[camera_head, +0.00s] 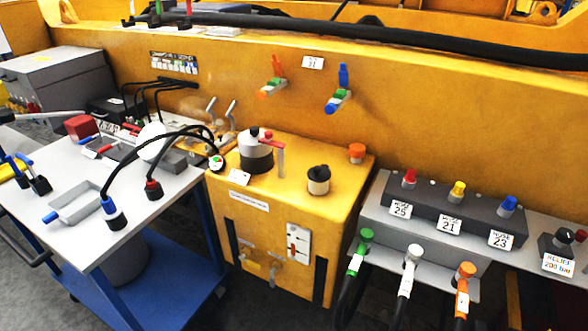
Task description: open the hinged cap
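A yellow tank-like box (275,220) stands in the middle, against the yellow machine body. On its top is a dark round fitting with a pale grey lid (254,138) and a red lever (280,158) at its right side. The lid looks seated flat on the fitting. A smaller cream neck with a black cap (318,173) stands to its right, and the black cap sits on the neck. An orange cap (356,152) is at the back right corner. Which of these is hinged I cannot tell. My gripper is not in view.
A trolley (140,215) at left holds a tray, tools and black hoses, some reaching the box's left edge. Right of the box is a grey block (445,215) with coloured fittings and hanging hoses. A thick black hose (400,45) runs along the machine above.

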